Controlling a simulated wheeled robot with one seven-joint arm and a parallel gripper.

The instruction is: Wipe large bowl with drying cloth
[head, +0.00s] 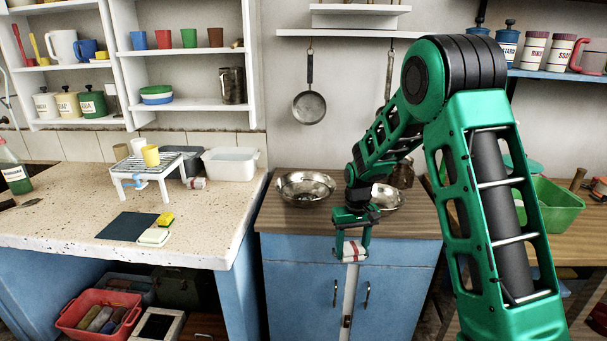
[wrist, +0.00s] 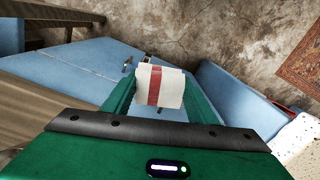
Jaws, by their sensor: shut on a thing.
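My gripper (head: 352,249) is shut on a white rolled cloth with a red stripe (head: 344,254). It holds the cloth in the air in front of the wooden counter, before the blue cabinet doors. In the wrist view the cloth (wrist: 172,88) sits between my green fingers. A large shiny metal bowl (head: 305,188) stands on the wooden counter, up and left of my gripper. A second metal bowl (head: 388,198) stands to its right, partly hidden by my arm. The cloth touches neither bowl.
The stone counter (head: 70,205) at left carries a small white rack (head: 150,172), a white basin (head: 231,163), a dark mat (head: 127,226) and sponges. A gap separates the two counters. A green bin (head: 556,207) stands at right, and a pan (head: 309,107) hangs behind.

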